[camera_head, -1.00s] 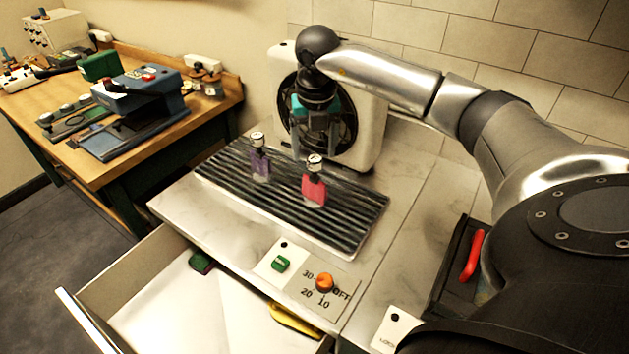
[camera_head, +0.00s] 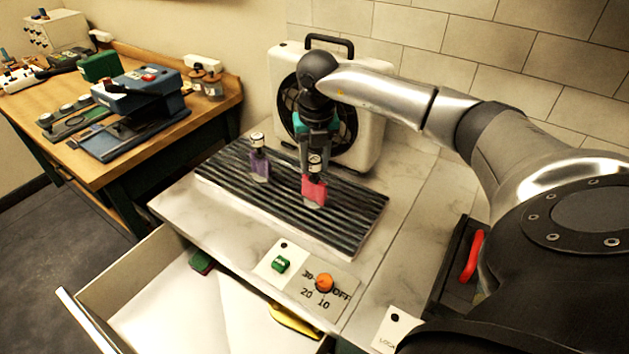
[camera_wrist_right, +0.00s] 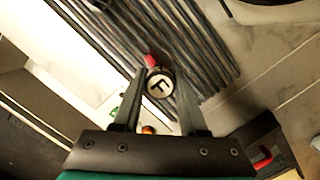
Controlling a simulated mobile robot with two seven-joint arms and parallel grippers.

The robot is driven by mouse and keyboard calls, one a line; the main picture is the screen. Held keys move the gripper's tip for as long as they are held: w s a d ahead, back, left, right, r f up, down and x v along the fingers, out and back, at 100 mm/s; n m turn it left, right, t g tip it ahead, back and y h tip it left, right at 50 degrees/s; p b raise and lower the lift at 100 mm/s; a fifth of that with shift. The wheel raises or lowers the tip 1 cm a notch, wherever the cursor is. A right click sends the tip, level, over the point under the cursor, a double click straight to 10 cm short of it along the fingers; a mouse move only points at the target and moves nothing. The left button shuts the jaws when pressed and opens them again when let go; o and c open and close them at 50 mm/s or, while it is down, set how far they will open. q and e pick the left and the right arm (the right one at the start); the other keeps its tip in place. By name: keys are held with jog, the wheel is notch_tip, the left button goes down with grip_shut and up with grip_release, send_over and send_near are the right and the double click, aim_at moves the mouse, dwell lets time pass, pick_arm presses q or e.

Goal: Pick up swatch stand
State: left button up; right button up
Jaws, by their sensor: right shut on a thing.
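The pink swatch stand (camera_head: 314,192) stands on the dark ribbed mat (camera_head: 345,225) in the head view. It has a pink swatch and a round white top. In the right wrist view its white top (camera_wrist_right: 160,84) carries a black letter, with a bit of the pink swatch (camera_wrist_right: 152,61) beyond it. My right gripper (camera_head: 314,158) points down over it and is shut on its top part, one finger on each side. A second, purple swatch stand (camera_head: 259,164) stands on the mat to the left. My left gripper is not in view.
A fan (camera_head: 375,110) stands behind the mat. A panel with an orange knob (camera_head: 324,282) and a green switch (camera_head: 280,265) lies at the front. Below is an open drawer (camera_head: 165,310). A wooden bench (camera_head: 90,155) with devices stands at the left.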

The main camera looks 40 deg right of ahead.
grip_shut()
jog(key=shift+r, duration=0.1)
dwell(0.7)
